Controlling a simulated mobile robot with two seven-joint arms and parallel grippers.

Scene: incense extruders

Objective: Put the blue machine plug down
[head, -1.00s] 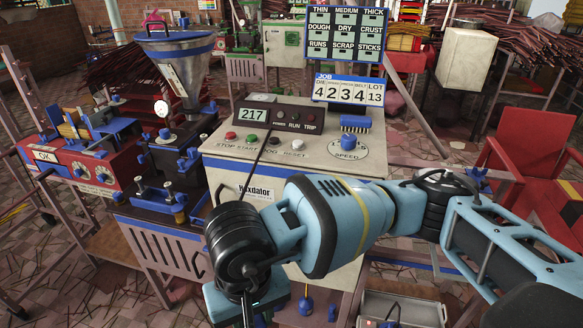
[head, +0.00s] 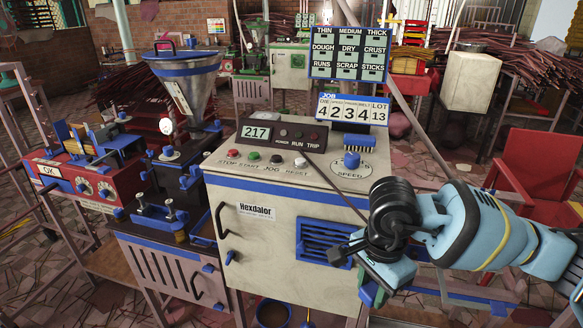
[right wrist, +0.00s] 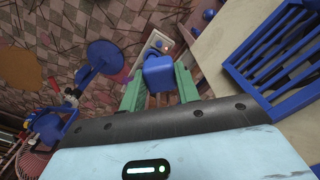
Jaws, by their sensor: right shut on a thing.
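My right gripper (head: 372,282) is in front of the right part of the white control cabinet (head: 270,265), low beside its blue louvred vent (head: 328,240). In the right wrist view its two green fingers (right wrist: 159,92) are shut on the blue machine plug (right wrist: 158,72), a small block held between the tips. The plug shows as a small blue patch (head: 368,294) under the gripper in the head view. I cannot tell whether it touches anything. My left gripper is not in view.
The vent also shows close by on the right of the wrist view (right wrist: 272,50). A pale panel with a round part (right wrist: 153,45) lies beyond the plug. A blue bucket (head: 272,313) stands below the cabinet. A red chair (head: 530,175) is at right.

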